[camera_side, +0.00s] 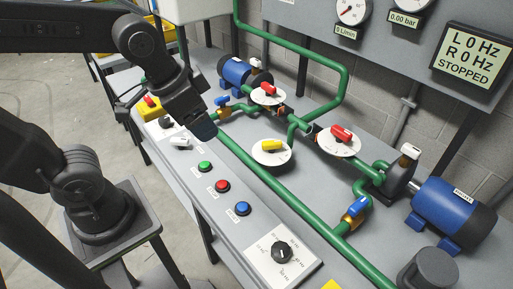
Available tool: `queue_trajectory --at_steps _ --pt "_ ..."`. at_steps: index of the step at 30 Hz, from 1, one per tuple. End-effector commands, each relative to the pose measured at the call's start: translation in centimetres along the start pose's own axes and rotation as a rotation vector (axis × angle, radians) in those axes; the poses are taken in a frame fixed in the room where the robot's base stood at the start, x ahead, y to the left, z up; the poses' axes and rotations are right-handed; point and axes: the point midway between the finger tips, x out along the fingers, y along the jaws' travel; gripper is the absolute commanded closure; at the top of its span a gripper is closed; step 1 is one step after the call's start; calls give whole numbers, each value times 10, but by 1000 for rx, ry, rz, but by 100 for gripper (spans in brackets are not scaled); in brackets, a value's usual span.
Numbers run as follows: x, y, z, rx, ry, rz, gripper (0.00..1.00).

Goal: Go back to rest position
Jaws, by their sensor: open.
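My gripper (203,127) hangs from my wrist, pointing down, above the left part of the grey bench. It looks empty, and its jaws are seen at an angle, so the gap between them is hard to make out. Below it in the picture, a sloping control panel (258,235) carries a green button (205,167), a red button (222,186), a blue button (242,208) and a black rotary knob (280,252). My gripper appears apart from these controls. My arm is folded from its stand at the left.
Green pipes (282,199) run over the bench with a yellow-handled valve (271,146), red-handled valves (341,134) and a blue-handled valve (357,207). Blue motors (447,211) stand at both ends. A display (470,55) reads "L 0 Hz, R 0 Hz, STOPPED". Open floor lies left.

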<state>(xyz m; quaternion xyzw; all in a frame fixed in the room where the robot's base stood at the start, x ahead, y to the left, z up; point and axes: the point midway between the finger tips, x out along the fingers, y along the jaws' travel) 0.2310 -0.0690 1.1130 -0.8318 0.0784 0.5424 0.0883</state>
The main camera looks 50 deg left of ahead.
Motion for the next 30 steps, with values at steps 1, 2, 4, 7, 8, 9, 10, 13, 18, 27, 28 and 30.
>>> queue_trajectory --at_steps 1,2,4,7,8,9,10,13,18,27,28,30 --pt "-8 -5 7 -66 27 -15 24" --pt "-11 -8 11 -101 38 -22 24" --pt "-16 -11 18 -165 56 -33 24" --pt "-20 -14 24 -219 72 -42 24" --pt "-20 -14 25 -227 75 -43 24" --pt "-20 -14 26 -234 76 -44 24" --pt "-20 -14 26 -237 76 -45 24" --pt "-20 -14 26 -237 76 -44 24" --pt "-20 -14 26 -235 76 -44 24" --pt "-20 -14 26 -233 76 -44 24" --pt "-20 -14 26 -233 76 -44 24" --pt "-20 -14 26 -233 76 -44 24"
